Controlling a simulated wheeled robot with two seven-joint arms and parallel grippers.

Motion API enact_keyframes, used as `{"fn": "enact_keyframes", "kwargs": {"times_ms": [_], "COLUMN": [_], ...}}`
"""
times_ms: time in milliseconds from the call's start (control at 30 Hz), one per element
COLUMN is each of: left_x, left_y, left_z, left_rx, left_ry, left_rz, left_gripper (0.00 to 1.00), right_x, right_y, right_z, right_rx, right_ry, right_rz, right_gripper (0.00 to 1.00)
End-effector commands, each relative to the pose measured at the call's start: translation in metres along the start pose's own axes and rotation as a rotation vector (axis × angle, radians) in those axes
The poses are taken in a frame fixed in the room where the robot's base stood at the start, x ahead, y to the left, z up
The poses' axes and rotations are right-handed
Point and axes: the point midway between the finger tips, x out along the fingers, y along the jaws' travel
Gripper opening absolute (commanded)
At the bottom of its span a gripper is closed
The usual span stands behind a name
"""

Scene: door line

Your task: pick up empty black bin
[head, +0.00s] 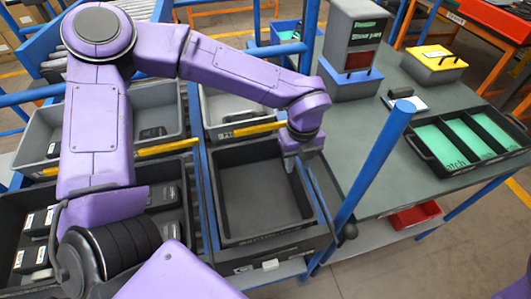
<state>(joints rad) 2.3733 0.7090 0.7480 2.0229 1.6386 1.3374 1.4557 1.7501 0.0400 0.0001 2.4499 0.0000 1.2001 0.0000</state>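The empty black bin (238,200) sits in the middle of the head view, on a blue-framed rack, and its inside is bare. My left arm reaches over from the left, and my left gripper (290,160) points down at the bin's far right corner, at or just over the rim. The fingers are small and partly hidden by the wrist, so I cannot tell whether they are open or shut, or touching the rim. The bin looks level on the rack. My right gripper is not in view.
A black bin of dark boxes (165,196) stands left of the empty one, partly behind my arm. Grey bins (222,104) stand behind yellow bars (250,129). A blue post (370,165) and a grey table (400,180) with a green-lined tray (423,150) are close on the right.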

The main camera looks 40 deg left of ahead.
Motion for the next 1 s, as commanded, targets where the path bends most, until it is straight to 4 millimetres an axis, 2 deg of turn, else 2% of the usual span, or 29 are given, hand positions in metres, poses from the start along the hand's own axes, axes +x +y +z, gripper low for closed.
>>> {"fn": "enact_keyframes", "kwargs": {"times_ms": [167,333,433,600,633,733,1000], "left_x": [0.025,0.059,0.067,0.068,0.068,0.068,0.069], "left_y": [-0.008,-0.014,-0.014,-0.015,-0.015,-0.015,-0.014], "left_z": [0.005,0.009,0.010,0.010,0.010,0.010,0.010], "left_rx": [0.002,-0.004,-0.005,-0.005,-0.005,-0.004,-0.004], "left_ry": [0.009,0.012,0.012,0.013,0.013,0.012,0.013], "left_rz": [0.016,0.021,0.019,0.019,0.019,0.018,0.020], "left_gripper": [0.36,0.36,0.36,0.36,0.33,0.00,0.00], "right_x": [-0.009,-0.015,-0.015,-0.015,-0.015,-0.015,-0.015], "right_y": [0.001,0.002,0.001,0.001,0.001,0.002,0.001], "right_z": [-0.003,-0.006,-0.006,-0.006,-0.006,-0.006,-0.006], "right_rx": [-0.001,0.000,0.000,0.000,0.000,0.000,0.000], "right_ry": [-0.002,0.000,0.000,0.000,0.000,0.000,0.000], "right_rz": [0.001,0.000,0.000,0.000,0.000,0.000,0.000], "right_gripper": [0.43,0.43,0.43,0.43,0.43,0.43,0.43]}}
